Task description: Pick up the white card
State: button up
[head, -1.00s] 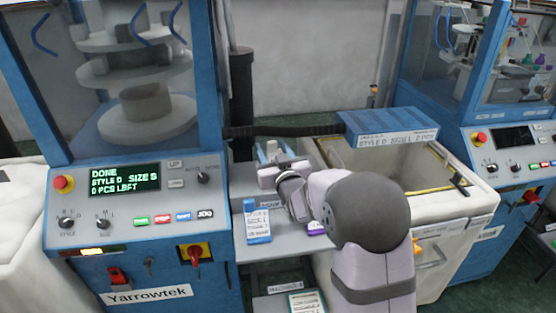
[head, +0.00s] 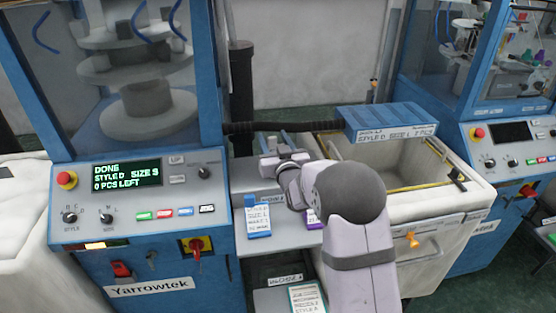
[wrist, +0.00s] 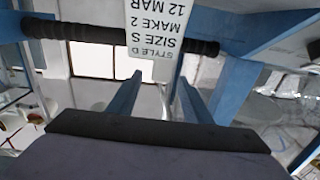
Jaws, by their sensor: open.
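In the wrist view a white card (wrist: 162,28) with upside-down black print ("STYLE D", "SIZE S", "MAKE 2", "12 MAR") shows at the top, in line with the gap between my fingers. My gripper (wrist: 157,88) is open, with its two blue fingers apart and nothing clamped between them. In the head view my gripper (head: 269,147) is over the back of the grey shelf, partly hidden by my own wrist. A white printed card in a blue holder (head: 258,217) stands on the shelf to its lower left. I cannot tell whether both views show the same card.
The blue knitting machine's panel (head: 130,195) stands left, its display reading "DONE". A cream bin (head: 440,210) with a blue label board (head: 385,118) stands right. A black hose (head: 285,127) crosses behind. A purple-edged item (head: 314,220) and a green-edged sheet (head: 306,297) lie nearby.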

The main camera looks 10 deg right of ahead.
jog(key=w+p, duration=0.1)
jog(key=w, duration=0.1)
jog(key=w+p, duration=0.1)
jog(key=w, duration=0.2)
jog(key=shift+a+f+p, duration=0.15)
jog(key=shift+a+p, duration=0.05)
jog(key=shift+p, duration=0.1)
grip_shut()
